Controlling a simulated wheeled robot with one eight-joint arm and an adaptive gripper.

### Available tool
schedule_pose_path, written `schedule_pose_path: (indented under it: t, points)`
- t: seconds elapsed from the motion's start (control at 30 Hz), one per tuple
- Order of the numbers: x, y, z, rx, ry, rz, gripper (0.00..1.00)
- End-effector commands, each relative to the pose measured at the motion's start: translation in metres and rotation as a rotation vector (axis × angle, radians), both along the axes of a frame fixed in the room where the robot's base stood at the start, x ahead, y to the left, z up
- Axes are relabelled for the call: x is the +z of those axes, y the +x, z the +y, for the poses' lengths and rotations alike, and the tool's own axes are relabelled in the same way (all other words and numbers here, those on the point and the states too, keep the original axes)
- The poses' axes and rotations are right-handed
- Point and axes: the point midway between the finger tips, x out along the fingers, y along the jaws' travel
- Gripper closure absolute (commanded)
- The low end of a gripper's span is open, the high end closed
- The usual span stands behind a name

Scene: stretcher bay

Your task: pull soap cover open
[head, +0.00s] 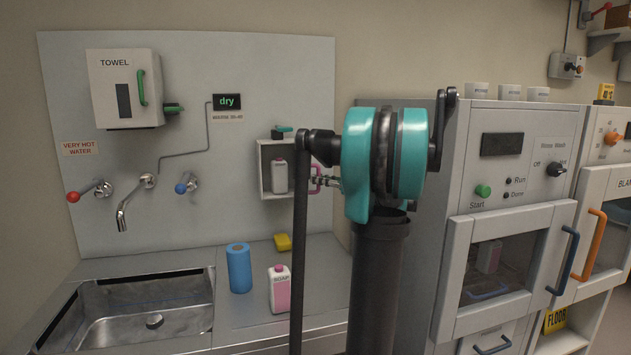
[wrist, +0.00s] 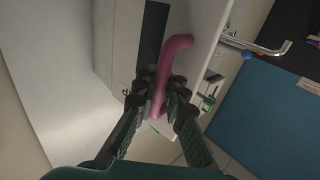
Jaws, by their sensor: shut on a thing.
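The soap cover is the white front of a small box on the wall, with a pink handle (head: 315,180) on its right side in the head view. A pale bottle (head: 278,177) shows inside the white frame (head: 264,172). In the wrist view the pink handle (wrist: 174,45) runs up from between the fingers of my gripper (wrist: 158,97), which are shut on it from both sides. A white panel and a dark opening lie behind the handle. In the head view my arm hides most of my gripper (head: 328,182). I cannot tell how far the cover stands open.
A soap bottle (head: 280,292), a blue roll (head: 239,268) and a yellow block (head: 283,242) stand on the counter below, right of the sink (head: 140,315). A towel box (head: 122,88) and taps are on the wall. A cabinet with a start button (head: 483,190) stands to the right.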

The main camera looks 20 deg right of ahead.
Motion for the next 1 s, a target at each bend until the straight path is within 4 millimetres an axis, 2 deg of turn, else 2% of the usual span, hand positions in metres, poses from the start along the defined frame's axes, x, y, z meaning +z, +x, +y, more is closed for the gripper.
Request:
schedule_pose_path:
  t: [0.27,0.3,0.4,0.7,0.87,1.0]
  points:
    - [-0.002,-0.002,0.000,0.002,-0.003,0.003,1.00]
    - [-0.002,-0.002,0.000,0.001,-0.003,0.003,0.90]
    - [-0.002,-0.002,0.000,0.001,-0.002,0.002,0.80]
    - [0.001,-0.001,0.000,0.000,-0.001,0.002,0.80]
    - [0.016,-0.001,0.000,0.000,-0.001,0.001,0.80]
    - [0.042,-0.001,0.000,-0.001,0.000,0.000,0.80]
